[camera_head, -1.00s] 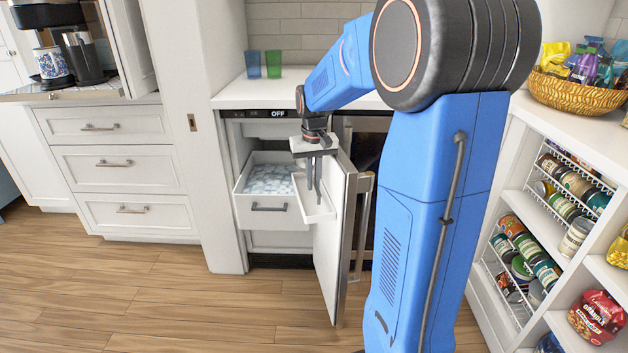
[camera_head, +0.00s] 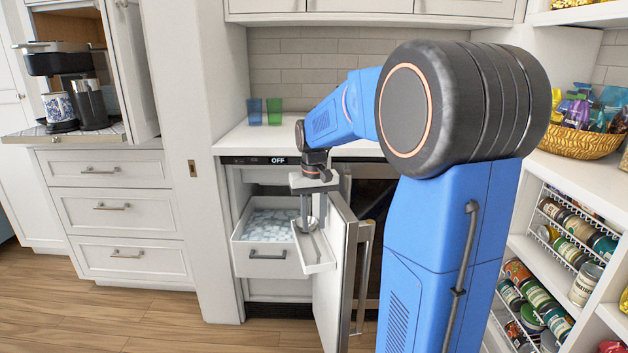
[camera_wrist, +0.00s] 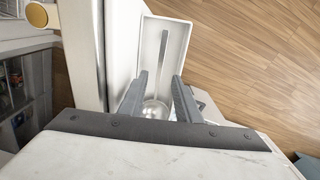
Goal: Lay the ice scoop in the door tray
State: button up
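The ice scoop (camera_wrist: 155,109) lies in the white door tray (camera_wrist: 183,33). Its shiny rounded bowl is at the near end, and its thin grey handle runs along the tray. In the head view the door tray (camera_head: 321,268) sits on the inner side of the open door, and a grey strip of the scoop shows in it. My gripper (camera_wrist: 159,76) points down over the tray with its two fingers apart, one each side of the scoop in the wrist view. I cannot tell whether a finger touches it. The gripper (camera_head: 313,224) also shows in the head view.
The ice maker door (camera_head: 337,270) stands open close to my gripper. The ice drawer (camera_head: 268,262) with ice is left of the tray. Two cups (camera_head: 264,112) stand on the counter above. Shelves with cans (camera_head: 560,240) are on the right.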

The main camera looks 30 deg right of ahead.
notch_tip(320, 180, up, 14)
jog(key=shift+s+f+t, duration=0.15)
jog(key=shift+t, duration=0.15)
dwell(0.4)
jog(key=s+a+f+n+t, duration=0.1)
jog(key=s+a+f, duration=0.4)
jog(key=s, duration=0.4)
jog(key=s+a+f+n+t, duration=0.1)
jog(key=s+a+f, duration=0.3)
jog(key=s, duration=0.5)
jog(key=s+a+f+n+t, duration=0.2)
jog(key=s+a+f, duration=0.3)
jog(key=s, duration=0.4)
jog(key=shift+a+f, duration=0.3)
jog(key=shift+f, duration=0.3)
